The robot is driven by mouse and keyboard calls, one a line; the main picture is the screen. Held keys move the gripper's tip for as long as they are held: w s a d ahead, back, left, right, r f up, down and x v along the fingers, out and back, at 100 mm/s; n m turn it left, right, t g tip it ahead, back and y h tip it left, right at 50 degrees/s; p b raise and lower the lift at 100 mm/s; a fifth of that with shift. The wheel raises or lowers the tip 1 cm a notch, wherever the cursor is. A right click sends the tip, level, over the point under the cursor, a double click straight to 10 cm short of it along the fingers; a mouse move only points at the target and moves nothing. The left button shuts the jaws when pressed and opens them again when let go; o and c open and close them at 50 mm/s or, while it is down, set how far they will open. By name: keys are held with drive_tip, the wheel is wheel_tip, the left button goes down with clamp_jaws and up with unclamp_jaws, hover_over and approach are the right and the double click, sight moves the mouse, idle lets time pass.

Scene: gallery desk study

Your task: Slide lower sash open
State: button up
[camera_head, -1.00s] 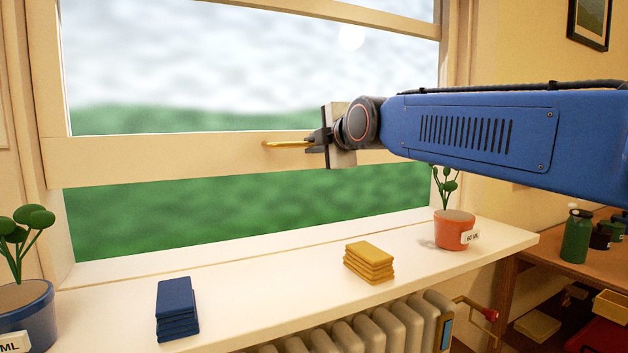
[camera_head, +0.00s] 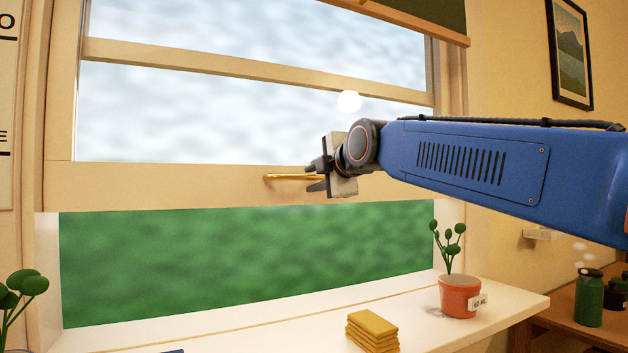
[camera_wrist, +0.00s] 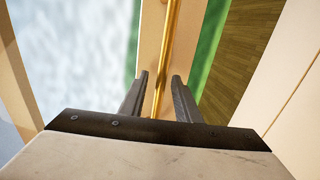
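The lower sash (camera_head: 150,185) is a cream rail raised above the sill, with a wide gap showing green outside beneath it. A brass bar handle (camera_head: 290,177) runs along its face. My gripper (camera_head: 315,178) is at the handle's right end, with one finger above the bar and one below. In the wrist view, the brass bar (camera_wrist: 168,50) passes between my two fingers (camera_wrist: 160,78), which stand apart with some space beside the bar. Whether a finger touches the bar is hard to tell.
The cream sill (camera_head: 240,325) holds a yellow stack (camera_head: 372,330) and a terracotta plant pot (camera_head: 460,296) at the right. Another plant (camera_head: 22,288) stands at the left. A cream crossbar (camera_head: 250,70) spans the window above. A wooden desk with a green bottle (camera_head: 588,300) is at the right.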

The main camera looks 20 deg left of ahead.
drive_tip(key=shift+s+d, duration=0.1)
drive_tip(key=v, duration=1.7)
drive_tip(key=shift+d, duration=0.1)
